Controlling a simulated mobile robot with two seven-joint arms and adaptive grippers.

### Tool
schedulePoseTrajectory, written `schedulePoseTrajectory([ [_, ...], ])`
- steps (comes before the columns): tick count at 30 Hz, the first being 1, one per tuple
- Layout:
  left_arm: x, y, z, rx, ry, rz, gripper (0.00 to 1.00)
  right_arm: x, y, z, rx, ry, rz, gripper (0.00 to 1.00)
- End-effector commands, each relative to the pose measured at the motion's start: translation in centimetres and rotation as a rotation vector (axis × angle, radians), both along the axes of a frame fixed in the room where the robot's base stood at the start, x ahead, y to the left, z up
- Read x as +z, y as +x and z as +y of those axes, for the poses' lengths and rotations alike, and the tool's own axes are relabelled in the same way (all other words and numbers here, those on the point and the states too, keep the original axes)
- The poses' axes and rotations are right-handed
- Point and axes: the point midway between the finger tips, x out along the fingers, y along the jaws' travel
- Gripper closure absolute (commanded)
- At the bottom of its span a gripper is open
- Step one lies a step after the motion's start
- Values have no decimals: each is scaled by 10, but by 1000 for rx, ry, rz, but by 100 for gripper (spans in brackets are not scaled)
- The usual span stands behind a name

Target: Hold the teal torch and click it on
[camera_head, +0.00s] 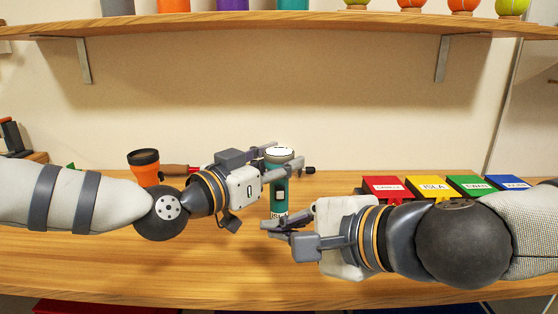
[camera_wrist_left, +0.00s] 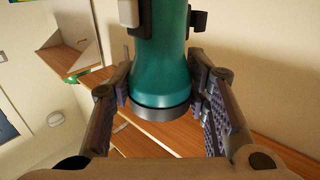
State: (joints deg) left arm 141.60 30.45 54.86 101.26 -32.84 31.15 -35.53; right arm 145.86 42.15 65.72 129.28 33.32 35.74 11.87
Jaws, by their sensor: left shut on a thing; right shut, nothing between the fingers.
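The teal torch (camera_head: 279,207) stands roughly upright near the middle of the head view, its wide, pale-topped head up. A small dark-and-white patch shows on its side, with partly hidden lettering lower down. My left gripper (camera_head: 284,167) is shut on the torch just below its head. In the left wrist view the teal body (camera_wrist_left: 160,62) and dark end ring (camera_wrist_left: 160,113) sit between the fingers (camera_wrist_left: 162,95). My right gripper (camera_head: 270,229) is shut and empty, its fingertips by the torch's lower end. I cannot tell whether they touch it; they hide its bottom.
An orange-and-black torch (camera_head: 145,167) stands behind my left arm, near a red-handled object (camera_head: 175,169). Red (camera_head: 384,188), yellow (camera_head: 428,187), green (camera_head: 470,185) and blue (camera_head: 508,183) labelled boxes line the right. A shelf (camera_head: 300,23) hangs above the wooden table (camera_head: 130,265).

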Motion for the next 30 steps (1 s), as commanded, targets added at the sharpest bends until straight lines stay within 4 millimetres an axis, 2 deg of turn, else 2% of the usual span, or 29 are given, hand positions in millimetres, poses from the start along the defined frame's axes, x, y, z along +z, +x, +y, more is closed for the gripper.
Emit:
schedulePoseTrajectory([
  [1,0,0,0,0,-1,-1,90,0,0,0,0,0,0,100],
  [2,0,0,0,0,-1,-1,53,0,0,0,0,0,0,100],
  [4,0,0,0,0,-1,-1,37,0,0,0,0,0,0,100],
  [5,0,0,0,0,-1,-1,34,0,0,0,0,0,0,100],
  [13,0,0,0,0,0,0,34,0,0,0,0,-1,1,100],
  [16,1,-7,7,0,0,-1,34,0,0,0,0,-1,1,100],
  [24,1,-60,54,2,-2,-1,34,0,0,0,0,0,0,100],
  [30,1,-86,76,1,-2,-1,34,0,0,0,0,0,0,100],
])
